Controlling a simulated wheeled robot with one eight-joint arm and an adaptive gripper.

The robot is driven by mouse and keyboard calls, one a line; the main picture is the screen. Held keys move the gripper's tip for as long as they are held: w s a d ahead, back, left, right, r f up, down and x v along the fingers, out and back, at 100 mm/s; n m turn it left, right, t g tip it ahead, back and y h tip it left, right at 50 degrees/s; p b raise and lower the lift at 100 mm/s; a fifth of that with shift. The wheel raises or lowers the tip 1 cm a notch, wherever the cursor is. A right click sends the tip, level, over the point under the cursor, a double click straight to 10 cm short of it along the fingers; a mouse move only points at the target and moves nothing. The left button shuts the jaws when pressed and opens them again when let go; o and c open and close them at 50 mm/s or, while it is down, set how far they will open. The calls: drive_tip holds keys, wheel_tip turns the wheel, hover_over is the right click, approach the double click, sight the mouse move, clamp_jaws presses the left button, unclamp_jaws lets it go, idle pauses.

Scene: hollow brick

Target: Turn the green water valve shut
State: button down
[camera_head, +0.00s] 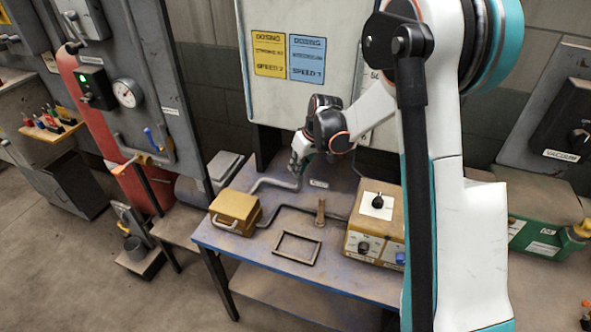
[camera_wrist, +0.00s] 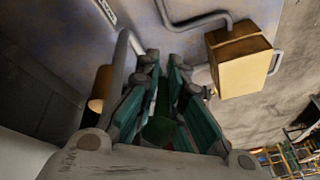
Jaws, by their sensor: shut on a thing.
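My gripper (camera_head: 298,165) is at the back of the blue workbench (camera_head: 240,250), beside the grey pipe. In the wrist view its teal-padded fingers (camera_wrist: 162,65) are close together, around a dark green rounded piece (camera_wrist: 160,130) deep between them. This piece looks like the green valve's handle; the fingers hide most of it. The gripper is shut on it. I cannot tell the valve's turn angle. In the head view the valve is hidden by the gripper and wrist.
On the bench are a yellow-brown box (camera_head: 236,210) with a handle, a rectangular frame (camera_head: 297,248), a small brown upright piece (camera_head: 320,212) and a control box (camera_head: 377,222) with knobs. A panel with yellow (camera_head: 269,54) and blue (camera_head: 307,59) signs stands behind.

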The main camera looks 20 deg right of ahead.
drive_tip(key=shift+s+d+f+t+y+b, duration=0.35)
drive_tip(key=shift+t+y+b, duration=0.7)
drive_tip(key=shift+b, duration=0.65)
drive_tip(key=shift+s+d+f+t+y+b, duration=0.15)
drive_tip(key=shift+f+t+y+b, duration=0.45)
drive_tip(key=shift+y+b, duration=0.9)
drive_tip(key=shift+s+d+f+t+y+b, duration=0.1)
drive_tip(key=shift+d+f+t+y+b, duration=0.15)
drive_tip(key=shift+t+y+b, duration=1.2)
drive_tip(key=shift+g+h+b, duration=0.3)
drive_tip(key=shift+b, duration=0.25)
drive_tip(key=c, duration=1.7)
unclamp_jaws()
drive_tip(key=shift+r, duration=0.15)
